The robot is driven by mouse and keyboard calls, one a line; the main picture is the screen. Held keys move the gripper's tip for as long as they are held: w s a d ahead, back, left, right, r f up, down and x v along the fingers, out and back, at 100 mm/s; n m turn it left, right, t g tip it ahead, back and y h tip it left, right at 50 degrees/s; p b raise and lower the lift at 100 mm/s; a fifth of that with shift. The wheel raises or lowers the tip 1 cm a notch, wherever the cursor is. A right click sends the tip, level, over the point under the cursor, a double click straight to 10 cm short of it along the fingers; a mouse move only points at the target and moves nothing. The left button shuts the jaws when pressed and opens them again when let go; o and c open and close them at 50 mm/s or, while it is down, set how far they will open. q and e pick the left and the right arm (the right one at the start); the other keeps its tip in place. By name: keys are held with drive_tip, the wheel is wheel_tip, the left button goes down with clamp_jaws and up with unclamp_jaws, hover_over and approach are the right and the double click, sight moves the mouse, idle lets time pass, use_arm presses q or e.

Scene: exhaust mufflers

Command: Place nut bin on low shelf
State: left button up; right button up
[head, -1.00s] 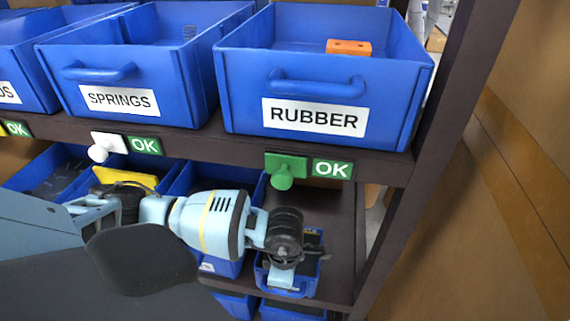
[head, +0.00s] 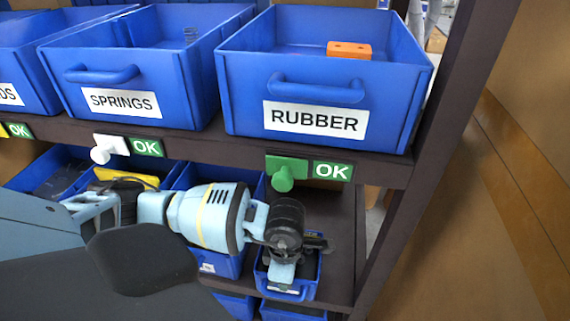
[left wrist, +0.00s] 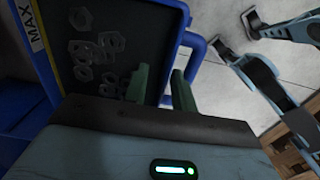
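The nut bin (head: 315,274) is a small blue bin at the right end of the low shelf, partly hidden by my left wrist. In the left wrist view the nut bin (left wrist: 182,20) shows a dark inside with several grey hex nuts, a yellow MAX strip and a blue handle. My left gripper (left wrist: 162,88) has one green finger inside the bin and one outside, with the bin's wall between them; it looks shut on that wall. I cannot tell whether the bin rests on the low shelf (head: 338,235) or hangs just above it. My right gripper is not seen.
Above is a shelf with large RUBBER (head: 390,115) and SPRINGS (head: 170,90) bins. A green knob (head: 283,178) hangs from its edge, close over my wrist. A blue bin (head: 228,264) stands left of the nut bin; a dark post (head: 400,220) is at right. More bins lie below.

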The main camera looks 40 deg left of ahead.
use_arm(q)
wheel_tip(320, 180, up, 5)
drive_tip(key=shift+f, duration=0.1)
idle(0.4)
